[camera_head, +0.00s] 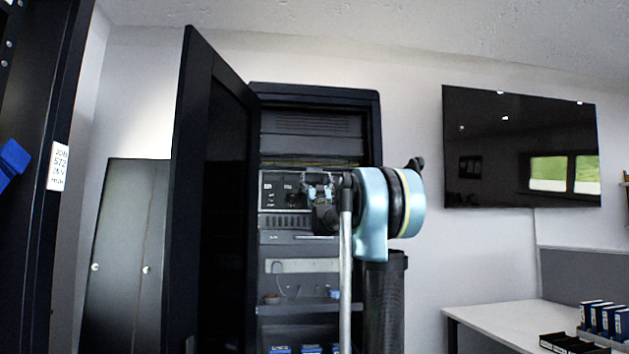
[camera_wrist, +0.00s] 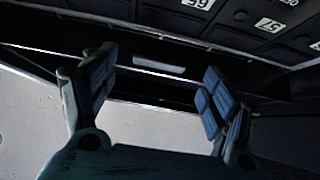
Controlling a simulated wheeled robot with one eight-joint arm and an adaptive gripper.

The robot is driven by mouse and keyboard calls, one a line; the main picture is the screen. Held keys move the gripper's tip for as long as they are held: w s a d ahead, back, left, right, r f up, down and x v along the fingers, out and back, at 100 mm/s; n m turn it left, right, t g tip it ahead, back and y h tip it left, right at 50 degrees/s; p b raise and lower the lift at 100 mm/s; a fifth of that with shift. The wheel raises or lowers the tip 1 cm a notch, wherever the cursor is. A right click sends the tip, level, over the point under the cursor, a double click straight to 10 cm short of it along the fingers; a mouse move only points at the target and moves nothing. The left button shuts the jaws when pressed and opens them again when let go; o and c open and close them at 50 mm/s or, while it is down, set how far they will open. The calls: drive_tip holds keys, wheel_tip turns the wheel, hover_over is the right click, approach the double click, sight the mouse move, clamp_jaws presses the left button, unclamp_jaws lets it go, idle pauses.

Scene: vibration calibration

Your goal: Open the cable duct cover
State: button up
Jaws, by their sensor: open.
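A tall black cabinet (camera_head: 315,96) stands open in the head view, with rack units inside. My gripper (camera_head: 320,182) is in front of a rack unit with a pale front edge, and my own arm hides part of the cabinet's right side. In the wrist view my gripper (camera_wrist: 157,72) has its two fingers wide apart with nothing between them. Beyond them is a dark ledge with a small grey bar (camera_wrist: 158,67), like a handle. I cannot tell for sure which part is the cable duct cover. Contact with the bar does not show.
The cabinet door (camera_head: 215,190) stands open at the left. A dark panel with numbered labels (camera_wrist: 269,25) overhangs at the upper right of the wrist view. A shelf (camera_head: 297,307) sits lower in the cabinet. A white desk (camera_head: 515,318) is at the right.

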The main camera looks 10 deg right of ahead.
sight(314, 170)
drive_tip(key=shift+x, duration=1.65)
